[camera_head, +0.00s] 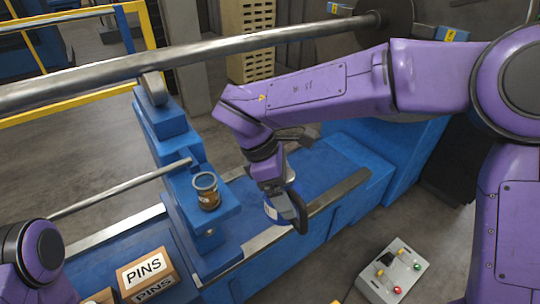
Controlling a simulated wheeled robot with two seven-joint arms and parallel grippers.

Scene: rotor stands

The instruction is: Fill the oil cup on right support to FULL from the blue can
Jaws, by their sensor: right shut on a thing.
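The oil cup (208,197) stands upright on the ledge of the blue support (225,228). It is a small clear cup with a grey rim and amber-brown colour inside; its exact level is too small to read. My right gripper (287,185) is shut on the blue can (280,211), to the right of the cup and apart from it. The can shows blue and white with a dark handle, partly hidden by the gripper. I cannot tell its exact tilt, and no oil stream shows. My left arm shows only at the lower left; its gripper is out of view.
A long steel shaft (220,48) crosses above the support. A thin rod (120,190) meets the support from the left. A PINS box (146,271) sits at the lower left. A control box (393,271) with buttons is at the lower right. Yellow railing (80,108) stands behind.

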